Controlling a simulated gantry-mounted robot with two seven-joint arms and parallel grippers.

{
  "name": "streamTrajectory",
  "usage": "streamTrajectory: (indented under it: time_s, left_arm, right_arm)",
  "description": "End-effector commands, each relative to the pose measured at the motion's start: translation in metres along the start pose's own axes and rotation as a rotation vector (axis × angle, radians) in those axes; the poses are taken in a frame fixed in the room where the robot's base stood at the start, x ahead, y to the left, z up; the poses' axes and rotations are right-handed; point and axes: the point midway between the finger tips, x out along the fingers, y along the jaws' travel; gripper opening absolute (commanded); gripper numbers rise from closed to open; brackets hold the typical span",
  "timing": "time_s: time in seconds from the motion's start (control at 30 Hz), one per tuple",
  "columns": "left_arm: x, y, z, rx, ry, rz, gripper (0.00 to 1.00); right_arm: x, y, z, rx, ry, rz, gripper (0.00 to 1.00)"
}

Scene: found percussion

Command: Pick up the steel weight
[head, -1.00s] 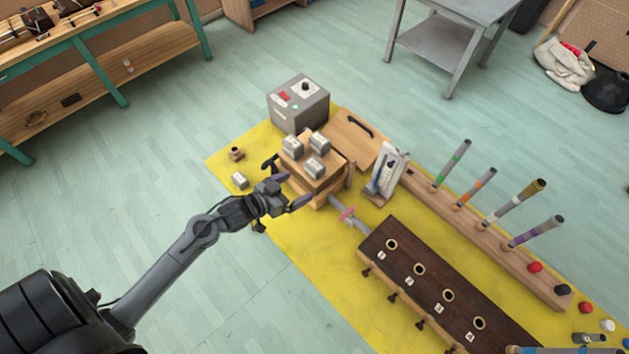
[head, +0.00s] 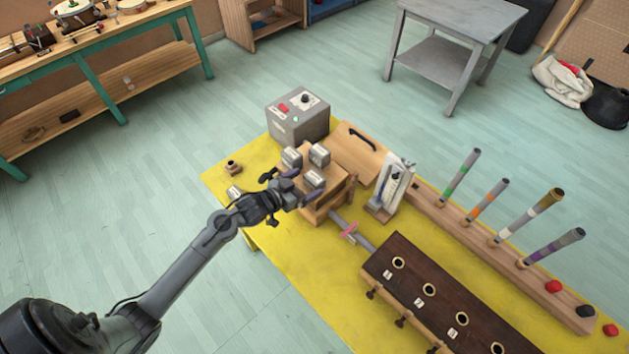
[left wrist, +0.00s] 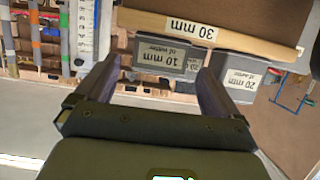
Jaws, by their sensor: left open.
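Several grey steel weights with white labels are in the head view. One weight (head: 314,179) stands at the near edge of the wooden box top, with two more weights (head: 291,158) (head: 319,154) behind it. Another weight (head: 234,193) lies on the yellow table, partly beside my arm. My left gripper (head: 301,187) is open at the near side of the box, close to the nearest weight. In the left wrist view, a weight labelled 10 mm of water (left wrist: 163,57) shows between the open fingers (left wrist: 160,80). A 20 mm weight (left wrist: 238,72) is just outside the right-hand finger. Contact cannot be told.
A grey control box (head: 298,118) stands behind the wooden box (head: 318,207). A small gauge stand (head: 391,189), a dark wooden block with holes (head: 430,290) and a rail with several upright tubes (head: 480,228) are to the right. Yellow table (head: 300,260) is bare in front.

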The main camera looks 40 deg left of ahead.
Motion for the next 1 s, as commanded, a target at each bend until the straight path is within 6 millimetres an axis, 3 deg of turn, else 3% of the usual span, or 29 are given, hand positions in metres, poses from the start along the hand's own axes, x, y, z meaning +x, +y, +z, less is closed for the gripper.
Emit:
streamTrajectory:
  time_s: [0.33,0.7,1.0]
  left_arm:
    - [0.042,0.002,0.004,-0.001,0.002,0.001,0.96]
    - [0.048,0.002,0.004,0.000,0.001,0.001,0.94]
    - [0.048,0.002,0.004,0.000,0.000,0.001,0.48]
  right_arm:
    - [0.003,0.000,0.001,-0.002,-0.001,0.002,0.00]
    - [0.003,0.002,0.002,-0.009,-0.003,0.007,0.00]
    - [0.004,0.002,0.002,-0.008,-0.003,0.006,0.00]
